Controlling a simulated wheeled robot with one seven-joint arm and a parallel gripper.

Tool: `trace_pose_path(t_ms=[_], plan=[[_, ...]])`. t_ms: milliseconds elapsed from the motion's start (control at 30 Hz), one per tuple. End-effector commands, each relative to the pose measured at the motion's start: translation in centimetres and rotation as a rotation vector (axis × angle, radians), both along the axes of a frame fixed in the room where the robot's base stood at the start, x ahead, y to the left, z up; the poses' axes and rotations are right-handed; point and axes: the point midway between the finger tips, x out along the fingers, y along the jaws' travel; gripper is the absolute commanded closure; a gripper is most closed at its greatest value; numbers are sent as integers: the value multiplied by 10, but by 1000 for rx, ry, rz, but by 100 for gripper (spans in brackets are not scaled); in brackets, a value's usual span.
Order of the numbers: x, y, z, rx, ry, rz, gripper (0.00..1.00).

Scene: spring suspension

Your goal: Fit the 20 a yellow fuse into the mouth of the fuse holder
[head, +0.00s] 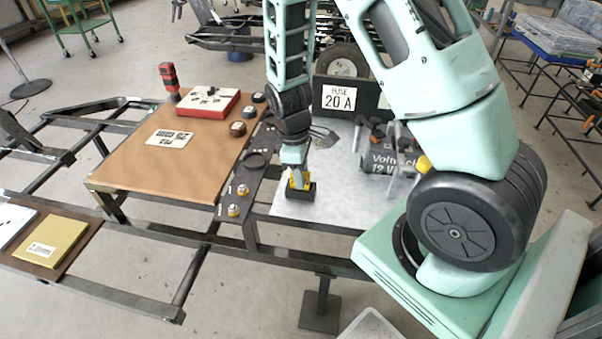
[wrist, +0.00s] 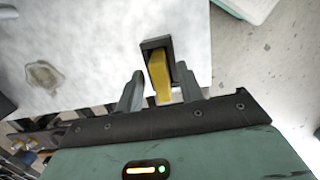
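The yellow fuse (head: 298,179) stands at the front left of the pale metal plate, its lower end at the small black fuse holder (head: 303,194). In the wrist view the yellow fuse (wrist: 160,77) lies between my two fingers, with the black holder (wrist: 156,44) framing its far end. How deep the fuse sits in the mouth is hidden. My gripper (head: 297,170) points down over it. In the wrist view my gripper (wrist: 160,85) has a finger on each side of the fuse, with narrow gaps visible, so it looks open around it.
A battery (head: 388,162) marked 12 V stands right of the holder. A black board with a "FUSE 20 A" label (head: 339,98) stands behind. A brown board (head: 165,168) with a red and white box (head: 207,101) is at left. The pale plate (head: 335,190) is clear beside the holder.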

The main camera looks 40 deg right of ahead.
Motion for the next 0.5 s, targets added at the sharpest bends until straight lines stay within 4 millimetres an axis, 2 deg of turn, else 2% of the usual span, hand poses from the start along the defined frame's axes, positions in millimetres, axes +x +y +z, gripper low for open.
trace_pose_path(t_ms=[300, 500], plan=[[8, 5, 69, 1, -6, 1, 62], [10, 8, 104, 0, -4, 0, 62]])
